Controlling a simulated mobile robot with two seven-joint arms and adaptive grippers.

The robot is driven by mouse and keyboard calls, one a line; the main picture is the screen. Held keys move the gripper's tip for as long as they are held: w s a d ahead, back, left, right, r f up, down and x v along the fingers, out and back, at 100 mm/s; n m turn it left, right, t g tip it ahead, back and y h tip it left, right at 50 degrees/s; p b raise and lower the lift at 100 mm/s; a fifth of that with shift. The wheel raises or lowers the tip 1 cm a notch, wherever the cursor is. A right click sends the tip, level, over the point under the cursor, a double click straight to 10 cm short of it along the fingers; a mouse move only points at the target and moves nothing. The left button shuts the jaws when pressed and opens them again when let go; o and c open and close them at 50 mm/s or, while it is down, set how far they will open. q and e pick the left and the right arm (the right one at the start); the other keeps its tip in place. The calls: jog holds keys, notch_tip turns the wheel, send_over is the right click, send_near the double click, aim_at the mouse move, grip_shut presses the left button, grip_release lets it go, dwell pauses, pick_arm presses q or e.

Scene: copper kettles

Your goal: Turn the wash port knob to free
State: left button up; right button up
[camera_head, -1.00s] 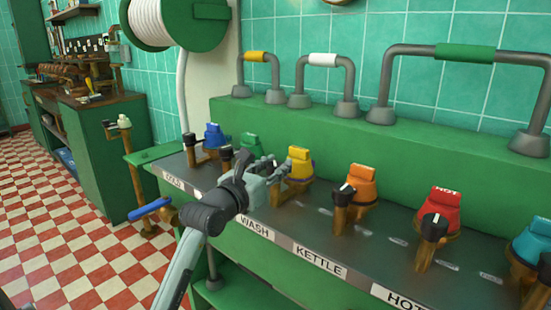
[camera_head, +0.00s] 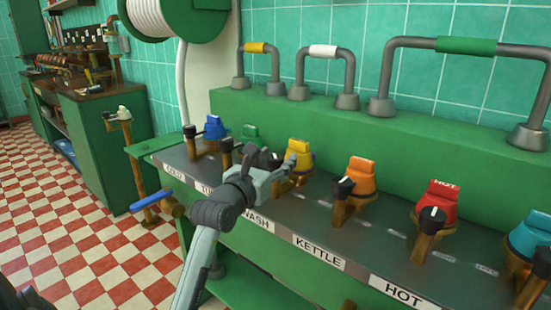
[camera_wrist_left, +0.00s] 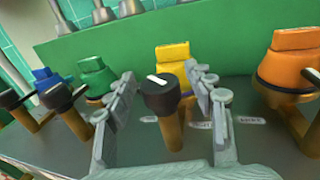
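The wash port knob (camera_wrist_left: 163,92) is black with a white mark on top and sits on a brass stem. In the left wrist view it stands in front of the yellow port (camera_wrist_left: 173,53), between the fingers of my left gripper (camera_wrist_left: 160,88). The fingers are open on either side of the knob; firm contact on both sides is not visible. In the head view my left gripper (camera_head: 277,165) reaches over the WASH label (camera_head: 257,222) beside the yellow port (camera_head: 299,154) and partly hides the knob. My right gripper is not in view.
An orange port (camera_head: 361,176) with its black knob (camera_head: 343,187) stands to the right, then a red port (camera_head: 438,203). Green (camera_head: 249,136) and blue (camera_head: 214,128) ports stand to the left. Grey pipe handles (camera_head: 325,52) rise behind on the green ledge.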

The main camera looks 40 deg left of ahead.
aim_at(271, 162)
pick_arm(q)
jog(key=s, duration=0.5)
jog(key=s+d, duration=0.1)
jog(key=s, duration=0.1)
jog(key=shift+s+d, duration=0.1)
jog(key=shift+s, duration=0.15)
dwell(0.6)
